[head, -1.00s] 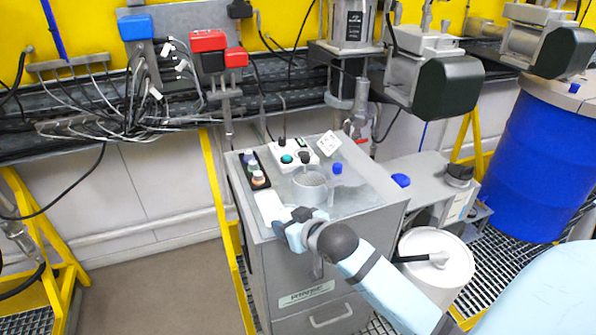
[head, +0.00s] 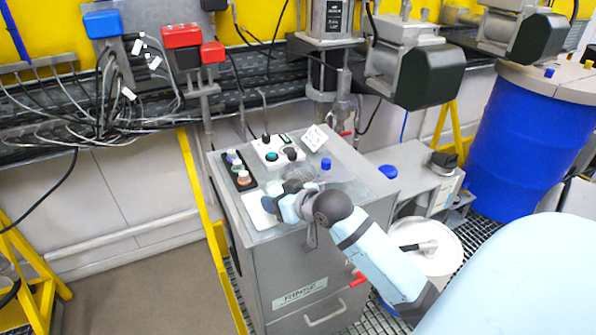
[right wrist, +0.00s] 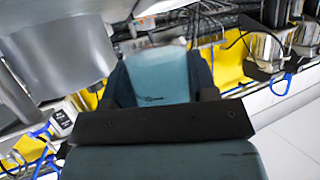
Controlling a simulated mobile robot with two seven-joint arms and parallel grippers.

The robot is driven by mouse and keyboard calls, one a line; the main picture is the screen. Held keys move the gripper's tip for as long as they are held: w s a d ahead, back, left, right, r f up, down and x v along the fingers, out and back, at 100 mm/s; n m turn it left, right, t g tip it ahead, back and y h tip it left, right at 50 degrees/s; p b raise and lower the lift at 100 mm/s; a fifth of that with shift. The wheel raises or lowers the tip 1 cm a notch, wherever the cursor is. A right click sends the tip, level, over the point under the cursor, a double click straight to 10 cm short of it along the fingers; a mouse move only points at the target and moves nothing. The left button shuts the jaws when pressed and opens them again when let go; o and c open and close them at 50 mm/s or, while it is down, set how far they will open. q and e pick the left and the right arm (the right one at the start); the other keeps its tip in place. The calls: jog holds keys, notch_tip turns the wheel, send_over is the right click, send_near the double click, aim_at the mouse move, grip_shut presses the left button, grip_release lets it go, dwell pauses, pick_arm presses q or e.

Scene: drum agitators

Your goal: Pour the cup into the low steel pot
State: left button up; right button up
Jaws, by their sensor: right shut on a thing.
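The low steel pot (head: 299,174) sits on top of the grey cabinet, and my right gripper hides much of it in the head view. My right gripper (head: 283,202) is at the pot's near left side, low over the cabinet top. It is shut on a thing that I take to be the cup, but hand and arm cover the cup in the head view. In the right wrist view a large grey curved metal wall stands left of the gripper fingers (right wrist: 155,80); I cannot tell which vessel it is. My left gripper is not in view.
The cabinet top (head: 350,200) also holds a white control box (head: 268,152), a black tray with small bottles (head: 239,170), a white flat pad (head: 258,212) and a blue-capped item (head: 326,163). A white drum (head: 430,250) stands right of the cabinet, a blue barrel (head: 520,140) farther right.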

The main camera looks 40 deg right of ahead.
aim_at(276, 182)
jog(key=shift+w+d+r+m+y+p, duration=0.1)
jog(key=shift+d+r+m+y+p, duration=0.15)
jog(key=shift+r, duration=0.25)
jog(key=shift+d+r+m+y+p, duration=0.15)
jog(key=shift+d+r+p, duration=0.1)
jog(key=shift+r, duration=0.25)
jog(key=shift+w+d+r+m+g+p, duration=0.1)
jog(key=shift+d+r+m+g+p, duration=0.1)
jog(key=shift+r+p, duration=0.2)
jog(key=shift+w+d+r+m+g+p, duration=0.1)
jog(key=shift+r+g+p, duration=0.15)
jog(key=shift+r, duration=0.25)
jog(key=shift+y, duration=0.3)
jog(key=shift+r, duration=0.35)
jog(key=shift+w+d+r+p, duration=0.1)
jog(key=shift+d+r+p, duration=0.1)
jog(key=shift+r+p, duration=0.2)
jog(key=shift+m+y, duration=0.3)
jog(key=shift+d, duration=0.1)
jog(key=shift+w+d+r+m+g+y, duration=0.15)
jog(key=shift+w+d+m+g+y, duration=0.05)
jog(key=shift+d+m+g+y, duration=0.2)
jog(key=shift+r, duration=0.1)
